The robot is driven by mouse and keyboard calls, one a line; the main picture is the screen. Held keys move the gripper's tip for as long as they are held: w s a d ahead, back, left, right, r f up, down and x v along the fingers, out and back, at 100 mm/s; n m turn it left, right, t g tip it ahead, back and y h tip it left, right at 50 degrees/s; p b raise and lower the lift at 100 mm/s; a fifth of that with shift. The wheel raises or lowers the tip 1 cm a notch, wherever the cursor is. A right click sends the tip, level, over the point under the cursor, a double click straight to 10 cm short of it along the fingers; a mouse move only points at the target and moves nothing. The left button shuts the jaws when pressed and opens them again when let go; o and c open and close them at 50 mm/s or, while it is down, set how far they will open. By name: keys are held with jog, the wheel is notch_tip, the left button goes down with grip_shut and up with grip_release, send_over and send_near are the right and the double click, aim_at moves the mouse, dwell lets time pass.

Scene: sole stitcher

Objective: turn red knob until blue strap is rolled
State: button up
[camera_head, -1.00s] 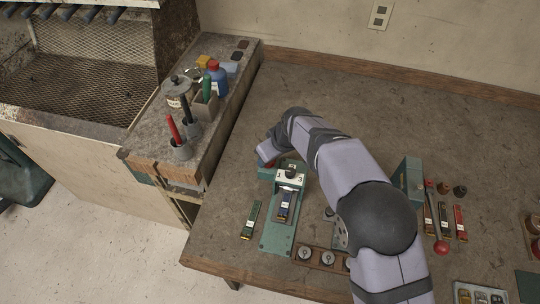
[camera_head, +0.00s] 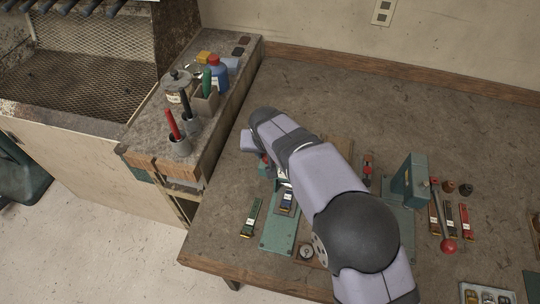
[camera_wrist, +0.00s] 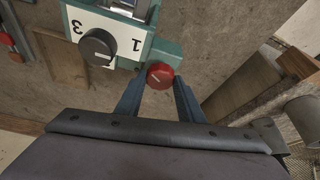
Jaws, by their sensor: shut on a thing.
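The red knob (camera_wrist: 160,75) sits on the side of a green device (camera_wrist: 165,48), seen in the wrist view. My gripper (camera_wrist: 160,88) is shut on the red knob, with one blue-grey finger on each side of it. A white line shows on the knob's face. In the head view a bit of the red knob (camera_head: 263,158) shows at the device's left. The blue strap (camera_head: 286,201) lies on the green base plate (camera_head: 279,236), its upper end hidden by my arm. A black dial (camera_wrist: 98,47) stands on a white plate marked 3 and 1.
A green strap (camera_head: 251,218) lies left of the base plate. A green machine (camera_head: 411,180) with a red-balled lever (camera_head: 448,245) and several straps stand to the right. A side shelf (camera_head: 222,117) with tools is at the left. The back of the table is clear.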

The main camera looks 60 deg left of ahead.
jog(key=shift+s+a+m+t+h+b, duration=0.1)
jog(key=shift+m+t+h+b, duration=0.25)
jog(key=shift+m+b, duration=0.75)
jog(key=shift+m+p, duration=0.3)
jog(key=shift+m, duration=0.2)
jog(key=o, duration=1.1)
jog(key=shift+c, duration=0.2)
jog(key=b+v, duration=0.2)
jog(key=v, duration=0.5)
jog(key=shift+r, duration=0.15)
